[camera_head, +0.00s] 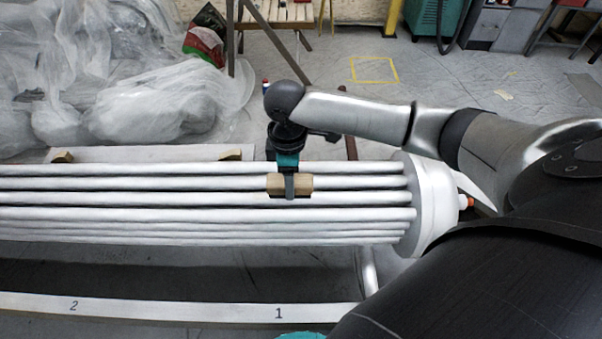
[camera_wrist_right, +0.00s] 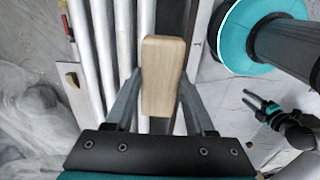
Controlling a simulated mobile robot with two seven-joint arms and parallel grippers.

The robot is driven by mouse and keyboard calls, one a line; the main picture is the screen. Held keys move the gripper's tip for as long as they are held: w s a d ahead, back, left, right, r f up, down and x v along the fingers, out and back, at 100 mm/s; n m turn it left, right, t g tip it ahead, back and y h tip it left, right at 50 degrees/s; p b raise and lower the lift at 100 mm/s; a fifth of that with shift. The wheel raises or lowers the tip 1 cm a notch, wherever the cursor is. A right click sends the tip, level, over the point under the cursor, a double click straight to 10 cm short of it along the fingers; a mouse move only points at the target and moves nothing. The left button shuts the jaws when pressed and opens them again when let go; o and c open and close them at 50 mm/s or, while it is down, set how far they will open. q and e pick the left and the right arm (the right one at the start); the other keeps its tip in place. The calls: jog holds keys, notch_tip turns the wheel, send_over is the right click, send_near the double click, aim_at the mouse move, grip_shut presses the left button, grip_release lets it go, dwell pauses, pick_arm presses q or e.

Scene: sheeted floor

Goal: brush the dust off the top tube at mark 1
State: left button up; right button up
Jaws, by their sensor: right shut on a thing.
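Several long white tubes (camera_head: 150,199) lie side by side in a bundle that ends at a round white plate (camera_head: 432,205); they also show in the wrist view (camera_wrist_right: 106,50). My right gripper (camera_head: 290,190) is over the bundle, shut on a wooden block-shaped brush (camera_head: 304,184). The brush fills the middle of the wrist view (camera_wrist_right: 163,75). Its underside is hidden, so I cannot tell whether it touches a tube. Mark 1 (camera_head: 279,313) is on a white strip in front, roughly level with the brush. I cannot make out dust. My left gripper (camera_wrist_right: 254,98) shows small in the wrist view, fingers apart, empty.
Mark 2 (camera_head: 73,305) is further left on the white strip (camera_head: 180,305). Crumpled clear sheeting (camera_head: 130,90) heaps at the back left. A wooden stool (camera_head: 285,15) stands behind. Floor with a yellow taped square (camera_head: 375,70) is clear beyond my right arm.

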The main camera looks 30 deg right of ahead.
pick_arm(q)
jog(key=w+r+b, duration=0.2)
jog(key=w+b, duration=0.4)
jog(key=b, duration=0.2)
notch_tip(320, 180, up, 11)
jog(key=w+d+t+b, duration=0.1)
jog(key=w+t+b, duration=0.15)
jog(key=b, duration=0.35)
pick_arm(e)
jog(key=w+d+f+n, duration=0.2)
jog(key=f+n, duration=0.1)
jog(key=f, duration=0.1)
jog(key=w+d+f+n, duration=0.2)
jog(key=f+n, duration=0.1)
jog(key=f, duration=0.2)
jog(key=w+d+f+n, duration=0.3)
jog(key=f, duration=0.1)
jog(key=shift+w+d+f, duration=0.1)
jog(key=shift+f, duration=0.3)
jog(key=shift+f+b, duration=0.7)
jog(key=shift+b, duration=0.3)
pick_arm(q)
jog(key=w+d+t+h, duration=0.2)
jog(key=w+d+t, duration=0.2)
jog(key=d, duration=0.1)
jog(key=shift+f+h+b, duration=0.15)
jog(key=shift+h+b, duration=0.15)
pick_arm(e)
jog(key=shift+f, duration=0.2)
